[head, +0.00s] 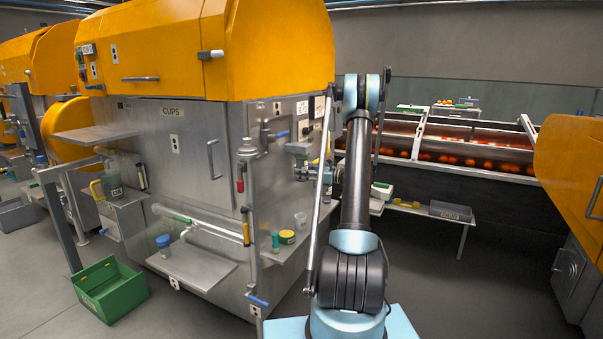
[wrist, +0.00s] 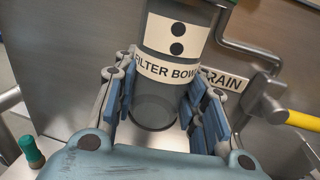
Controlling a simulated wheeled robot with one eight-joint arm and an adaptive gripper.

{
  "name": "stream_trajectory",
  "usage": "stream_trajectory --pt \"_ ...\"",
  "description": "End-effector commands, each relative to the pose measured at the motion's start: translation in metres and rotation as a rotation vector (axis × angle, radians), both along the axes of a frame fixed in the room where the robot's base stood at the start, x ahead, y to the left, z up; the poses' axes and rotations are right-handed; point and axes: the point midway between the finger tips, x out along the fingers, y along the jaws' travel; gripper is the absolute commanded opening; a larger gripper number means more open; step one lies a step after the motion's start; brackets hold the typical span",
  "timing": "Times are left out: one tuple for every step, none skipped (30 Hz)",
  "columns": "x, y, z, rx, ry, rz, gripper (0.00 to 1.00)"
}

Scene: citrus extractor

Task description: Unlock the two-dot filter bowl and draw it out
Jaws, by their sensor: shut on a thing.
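The filter bowl (wrist: 178,42) is a clear cylinder with a cream label bearing two black dots and the words FILTER BOWL. It fills the upper middle of the wrist view, its rounded closed end toward me. My gripper (wrist: 160,98) has its blue-padded fingers on both sides of the bowl, shut on it. The bowl's upper end runs out of the wrist view, so its seat and lock are hidden. In the head view my arm reaches to the machine's right side, and the bowl cannot be made out clearly.
A green-capped vial (wrist: 32,152) stands lower left. In the head view a green crate (head: 110,290) sits on the floor left.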

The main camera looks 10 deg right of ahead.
Motion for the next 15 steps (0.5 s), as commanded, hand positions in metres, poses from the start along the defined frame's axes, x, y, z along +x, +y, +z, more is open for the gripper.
stream_trajectory --pt "0.0014 -0.0022 0.0003 0.001 0.0 -0.004 0.0" --pt "0.0013 -0.0021 0.0003 0.002 0.001 -0.005 0.0" --pt "0.0012 -0.0022 0.0003 0.002 0.001 -0.005 0.0" --pt "0.0012 -0.0022 0.0003 0.002 0.001 -0.005 0.0" --pt "0.0012 -0.0023 0.0003 0.002 0.001 -0.005 0.0" --pt "0.0013 -0.0023 0.0002 0.002 0.001 -0.004 0.0" --pt "0.0015 -0.0026 0.0002 0.001 0.002 0.0 0.0" --pt "0.002 -0.0027 0.0001 0.001 0.002 0.008 0.0" --pt "0.0025 -0.003 0.0001 0.001 0.002 0.028 0.0" --pt "0.0031 -0.0034 0.0001 0.001 0.002 0.045 0.0" --pt "0.0028 -0.0035 0.0001 0.001 0.002 0.064 0.0" --pt "0.0027 -0.0033 0.0001 0.002 0.002 0.088 0.0" --pt "0.0029 -0.0033 0.0002 0.002 0.001 0.103 0.0" --pt "0.0028 -0.0034 0.0003 0.002 0.001 0.117 0.0" --pt "0.0027 -0.0034 0.0002 0.002 0.001 0.129 0.0"
